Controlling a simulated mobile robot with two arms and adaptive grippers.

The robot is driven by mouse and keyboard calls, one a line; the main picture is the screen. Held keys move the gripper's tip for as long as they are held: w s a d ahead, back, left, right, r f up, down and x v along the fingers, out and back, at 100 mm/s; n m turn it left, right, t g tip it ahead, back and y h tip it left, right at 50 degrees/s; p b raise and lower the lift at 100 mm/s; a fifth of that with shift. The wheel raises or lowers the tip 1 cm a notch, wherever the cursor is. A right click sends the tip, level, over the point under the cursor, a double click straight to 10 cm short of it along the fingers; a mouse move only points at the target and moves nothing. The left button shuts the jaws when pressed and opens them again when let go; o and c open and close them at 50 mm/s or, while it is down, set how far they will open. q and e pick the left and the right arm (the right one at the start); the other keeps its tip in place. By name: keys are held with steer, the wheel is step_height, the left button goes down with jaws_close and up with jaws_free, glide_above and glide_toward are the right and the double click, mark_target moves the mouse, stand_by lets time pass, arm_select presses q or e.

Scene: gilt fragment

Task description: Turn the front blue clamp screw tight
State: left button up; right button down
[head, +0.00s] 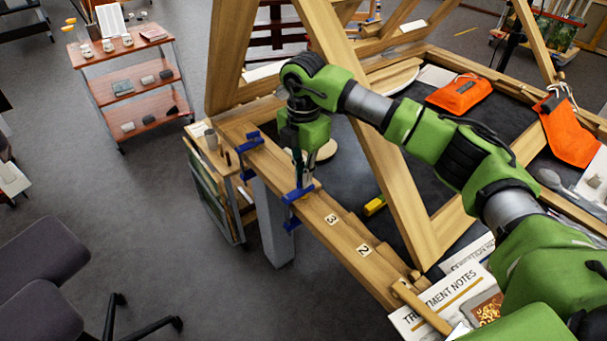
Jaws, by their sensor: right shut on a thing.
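The front blue clamp (292,225) grips the edge of the long wooden beam (325,214), near the wood tag marked 3. My right gripper (300,182) points straight down from above the beam and is shut on the top of this clamp, at its screw. The fingers and the clamp's upper part overlap, so the screw itself is mostly hidden. A second blue clamp (250,142) sits farther back on the same beam, apart from the gripper. My left gripper is out of view.
Slanted wooden posts (387,150) rise close beside my right arm. Orange pouches (460,94) lie on the dark surface behind. A yellow-and-blue tool (375,205) lies inside the frame. Printed treatment notes (440,306) lie at the near end. Open floor is to the left.

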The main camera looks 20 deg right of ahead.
stand_by(0.3)
steer(key=c, duration=2.2)
jaws_free()
